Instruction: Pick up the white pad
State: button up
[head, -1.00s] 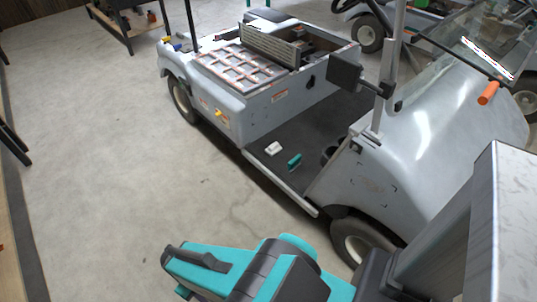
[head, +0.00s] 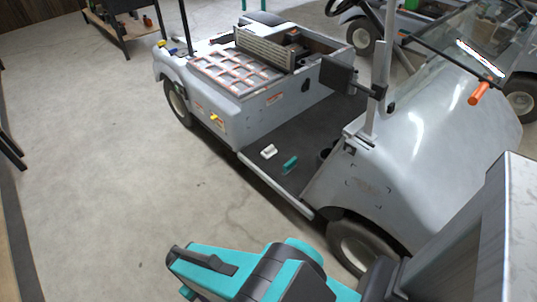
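A small white pad (head: 269,152) lies on the dark floor (head: 285,135) of the grey cart, near the sill at its open side. A teal object (head: 290,164) lies just to the right of it, apart from it. My gripper (head: 183,273) is at the bottom of the head view, at the end of my teal and black arm. It is well short of the cart and apart from the pad. From this angle I cannot tell whether its fingers are open or shut.
The grey cart (head: 232,125) fills the middle, with a front wheel (head: 357,247) close to my arm. A roof post (head: 381,70) and a black box on a bracket (head: 337,75) stand near the pad. An orange handle (head: 479,93) sticks out by the windscreen.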

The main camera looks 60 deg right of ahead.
aim_at(270, 151)
jog(key=z, duration=0.05)
jog(key=i, duration=0.9)
jog(key=u, duration=0.05)
